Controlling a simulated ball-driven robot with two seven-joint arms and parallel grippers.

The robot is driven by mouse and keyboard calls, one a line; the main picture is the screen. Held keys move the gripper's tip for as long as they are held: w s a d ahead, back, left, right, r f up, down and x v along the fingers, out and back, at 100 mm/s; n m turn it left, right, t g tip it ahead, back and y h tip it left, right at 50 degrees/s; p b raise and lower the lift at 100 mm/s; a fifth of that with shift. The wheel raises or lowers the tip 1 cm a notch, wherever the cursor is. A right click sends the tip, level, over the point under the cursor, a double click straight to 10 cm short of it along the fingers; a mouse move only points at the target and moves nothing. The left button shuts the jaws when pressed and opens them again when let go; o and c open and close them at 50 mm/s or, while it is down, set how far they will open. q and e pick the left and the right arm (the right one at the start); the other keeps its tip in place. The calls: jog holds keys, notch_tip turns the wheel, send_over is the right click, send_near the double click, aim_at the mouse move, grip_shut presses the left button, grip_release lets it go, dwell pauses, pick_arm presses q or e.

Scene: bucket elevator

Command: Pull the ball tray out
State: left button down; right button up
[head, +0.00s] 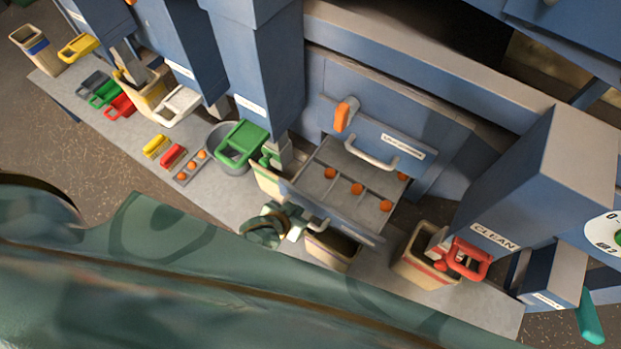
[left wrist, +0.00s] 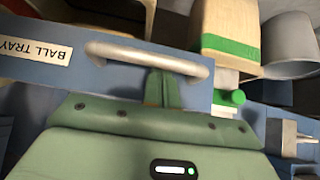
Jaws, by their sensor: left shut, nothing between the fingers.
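The ball tray (head: 318,188) is a grey, divided drawer with several orange balls in it. It stands out from the blue cabinet, its inside showing. Its blue front panel bears a pale bar handle (head: 318,226). In the left wrist view the handle (left wrist: 140,57) and the "BALL TRAY" label (left wrist: 36,50) show close up. My left gripper (head: 296,221) is at the handle, shut and empty. In the left wrist view its green fingers (left wrist: 161,82) reach the bar, which covers their tips. I cannot tell whether they touch it. My right gripper is not in view.
A bucket (head: 330,250) stands below the tray front. A red-handled bucket (head: 421,262) stands right, by the "CLEAN" box (head: 495,235). A green scoop-like piece (head: 243,143) and grey pot (head: 228,166) are left. A second panel (head: 372,125) with a handle is above the tray.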

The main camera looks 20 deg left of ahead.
pick_arm(q)
jog(key=s+a+p, duration=0.1)
jog(key=s+p, duration=0.1)
jog(key=s, duration=0.7)
jog(key=shift+a, duration=0.4)
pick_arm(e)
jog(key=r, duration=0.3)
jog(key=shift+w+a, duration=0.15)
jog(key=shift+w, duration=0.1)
pick_arm(q)
jog(key=shift+f, duration=0.1)
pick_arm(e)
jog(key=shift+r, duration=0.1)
